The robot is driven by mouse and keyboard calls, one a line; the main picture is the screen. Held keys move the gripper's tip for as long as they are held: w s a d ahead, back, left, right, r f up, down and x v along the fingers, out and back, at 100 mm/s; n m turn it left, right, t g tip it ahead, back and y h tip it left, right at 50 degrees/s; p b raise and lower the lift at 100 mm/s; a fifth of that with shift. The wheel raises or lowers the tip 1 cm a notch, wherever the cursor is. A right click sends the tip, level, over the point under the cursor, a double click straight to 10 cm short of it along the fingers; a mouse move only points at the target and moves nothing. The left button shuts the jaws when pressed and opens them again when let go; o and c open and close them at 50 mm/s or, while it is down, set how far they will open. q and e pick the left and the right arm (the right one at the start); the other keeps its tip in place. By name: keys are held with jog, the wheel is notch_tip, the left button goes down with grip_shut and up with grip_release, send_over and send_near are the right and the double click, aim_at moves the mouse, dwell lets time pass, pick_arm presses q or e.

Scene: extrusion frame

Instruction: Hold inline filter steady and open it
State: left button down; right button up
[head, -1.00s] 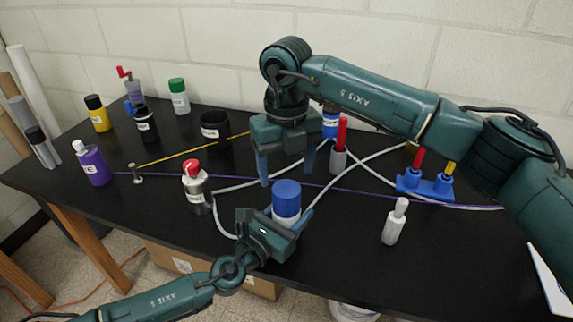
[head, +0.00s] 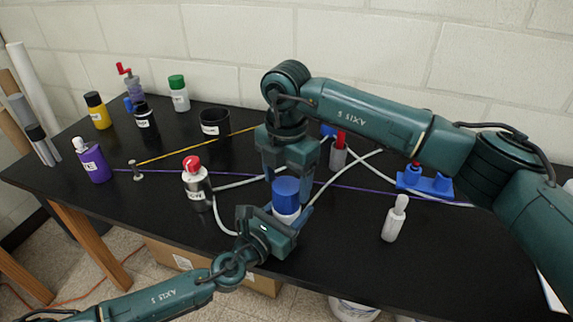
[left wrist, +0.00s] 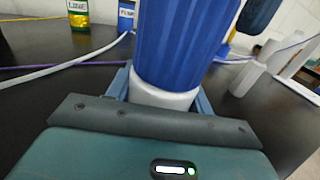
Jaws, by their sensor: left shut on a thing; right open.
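The inline filter, with a ribbed blue cap (head: 286,190) and a white lower body (head: 285,215), stands upright near the front middle of the bench. It also fills the middle of the left wrist view, as blue cap (left wrist: 185,40) and white body (left wrist: 162,93). My left gripper (head: 289,211) is shut on the white body, low down. My right gripper (head: 288,174) is open and points down at the blue cap from above. Its fingers are around or just behind the cap top; contact cannot be told. One dark finger shows top right in the left wrist view.
A white bottle (head: 395,218) stands to the right. A blue holder (head: 425,182) and a grey red-topped bottle (head: 339,152) are behind. Purple and yellow cords cross the bench.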

aim_at(287, 185)
jog(key=shift+f, duration=2)
jog(key=shift+c, duration=0.3)
